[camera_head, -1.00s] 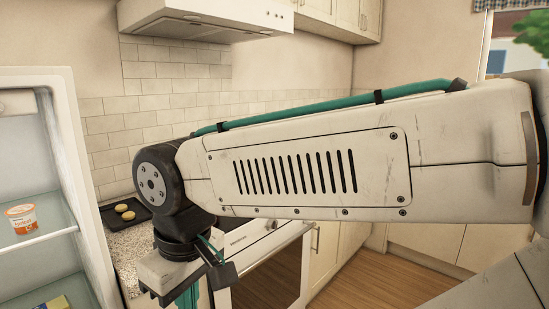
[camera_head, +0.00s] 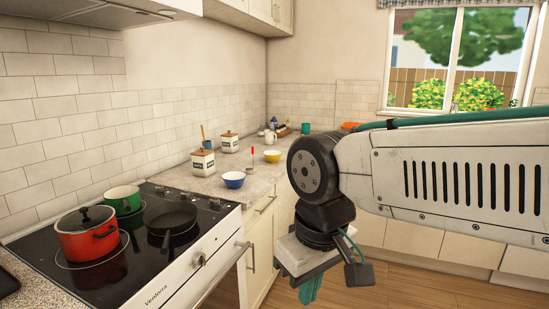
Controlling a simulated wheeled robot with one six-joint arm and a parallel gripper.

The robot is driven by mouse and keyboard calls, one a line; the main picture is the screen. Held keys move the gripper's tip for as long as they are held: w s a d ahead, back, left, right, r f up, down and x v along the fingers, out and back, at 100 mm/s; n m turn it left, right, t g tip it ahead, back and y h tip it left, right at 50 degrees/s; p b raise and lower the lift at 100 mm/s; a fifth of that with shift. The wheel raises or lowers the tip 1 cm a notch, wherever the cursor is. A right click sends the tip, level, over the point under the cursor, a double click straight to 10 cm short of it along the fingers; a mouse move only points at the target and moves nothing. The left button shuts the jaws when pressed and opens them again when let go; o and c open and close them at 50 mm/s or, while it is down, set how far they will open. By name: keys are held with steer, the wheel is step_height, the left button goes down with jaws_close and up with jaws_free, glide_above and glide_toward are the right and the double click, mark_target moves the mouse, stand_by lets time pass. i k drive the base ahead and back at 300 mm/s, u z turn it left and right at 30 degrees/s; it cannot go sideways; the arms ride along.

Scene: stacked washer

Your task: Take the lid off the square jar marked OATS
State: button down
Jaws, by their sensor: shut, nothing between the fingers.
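Two white square jars with dark labels stand on the counter past the stove: a nearer jar (camera_head: 203,165) and a farther jar (camera_head: 230,144). Each has a brown lid with a knob, the nearer lid (camera_head: 202,152) and the farther lid (camera_head: 229,134), both seated on top. The label writing is too small to read, so I cannot tell which is OATS. My gripper (camera_head: 309,290) points down in front of the cabinets, to the right of and nearer than both jars. Its teal fingers are shut and empty, partly hidden by its mount.
The stove (camera_head: 110,245) holds a red lidded pot (camera_head: 88,236), a green pot (camera_head: 123,200) and a dark pan (camera_head: 172,216). The wooden floor (camera_head: 415,294) is clear.

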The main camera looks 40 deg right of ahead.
mark_target(202, 152)
steer(key=z, duration=1.5)
steer(key=i, duration=3.25)
steer(key=u, duration=2.2)
steer(key=i, duration=0.45)
